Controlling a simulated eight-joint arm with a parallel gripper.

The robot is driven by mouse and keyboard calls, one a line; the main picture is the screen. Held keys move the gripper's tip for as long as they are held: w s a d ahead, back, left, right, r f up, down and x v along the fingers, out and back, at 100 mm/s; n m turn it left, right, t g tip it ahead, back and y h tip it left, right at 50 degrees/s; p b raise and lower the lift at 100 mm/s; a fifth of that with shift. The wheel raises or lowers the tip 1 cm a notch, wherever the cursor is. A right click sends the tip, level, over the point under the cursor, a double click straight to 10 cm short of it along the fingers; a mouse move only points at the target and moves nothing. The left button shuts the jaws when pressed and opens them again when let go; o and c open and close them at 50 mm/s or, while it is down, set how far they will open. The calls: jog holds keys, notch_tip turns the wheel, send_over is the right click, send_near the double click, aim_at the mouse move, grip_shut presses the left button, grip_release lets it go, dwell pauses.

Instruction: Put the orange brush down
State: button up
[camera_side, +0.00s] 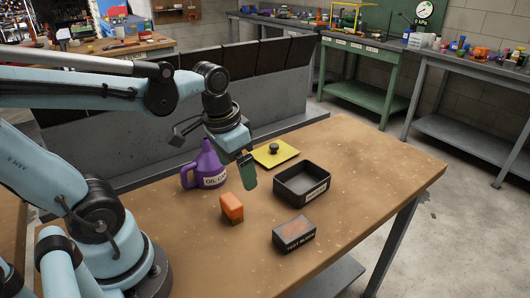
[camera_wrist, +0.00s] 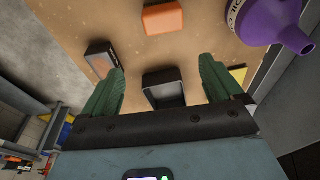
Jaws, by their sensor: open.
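The orange brush (camera_side: 232,207) stands on the brown tabletop, left of the middle, as a small orange block with a darker base. It also shows at the top of the wrist view (camera_wrist: 162,18). My gripper (camera_side: 247,172) is above the table, behind and slightly right of the brush, apart from it. In the wrist view its two green fingers (camera_wrist: 158,85) are spread wide with nothing between them in their grip. The black tray shows beyond the fingers.
A black open tray (camera_side: 285,190) lies right of my gripper. A dark block labelled test block (camera_side: 294,246) stands near the front. A purple oil can (camera_side: 190,177) stands close left of my gripper. A yellow lid (camera_side: 266,158) with a black knob lies behind. The table's right side is clear.

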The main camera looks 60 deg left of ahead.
jog(key=w+d+t, duration=0.1)
jog(key=d+t, duration=0.1)
jog(key=t, duration=0.1)
jog(key=w+d+r+t, duration=0.1)
jog(key=t, duration=0.1)
jog(key=shift+w+d+r, duration=0.1)
jog(key=shift+w+d, duration=0.1)
jog(key=shift+w, duration=0.1)
dwell(0.6)
jog(key=g, duration=0.7)
send_over(231, 200)
jog(key=shift+s+d+f, duration=0.1)
jog(key=shift+d+f, duration=0.05)
jog(key=shift+f, duration=1.55)
jog(key=shift+s+d+f, duration=0.1)
jog(key=shift+f, duration=1.6)
jog(key=shift+w+a+f, duration=0.15)
jog(key=shift+f, duration=0.7)
jog(key=shift+w+a+f, duration=0.1)
jog(key=shift+a+f, duration=0.05)
jog(key=shift+f, duration=1.65)
